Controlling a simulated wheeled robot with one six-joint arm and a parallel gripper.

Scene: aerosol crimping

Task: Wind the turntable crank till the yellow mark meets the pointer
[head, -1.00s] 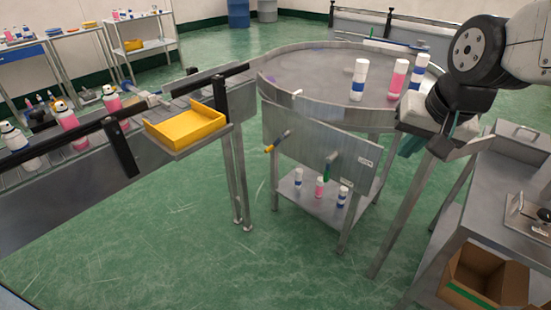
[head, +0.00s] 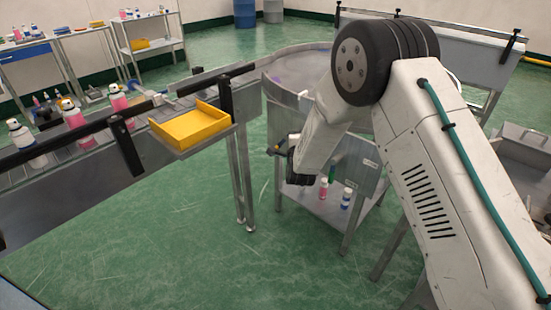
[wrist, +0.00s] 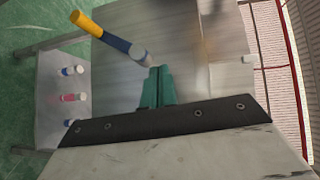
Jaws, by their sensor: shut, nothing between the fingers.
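The turntable (head: 285,72) is a round grey metal table, partly hidden behind my arm in the head view. A crank handle with a yellow end and blue shaft (wrist: 113,41) juts from the grey front panel (wrist: 185,50) in the wrist view. My gripper (wrist: 156,70) has teal fingers, closed together and empty. Its tips appear close to the crank's round grey end; I cannot tell whether they touch. I cannot make out the yellow mark or the pointer.
Small bottles (head: 346,198) stand on the lower shelf (head: 326,212) under the turntable. The green floor in front is clear.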

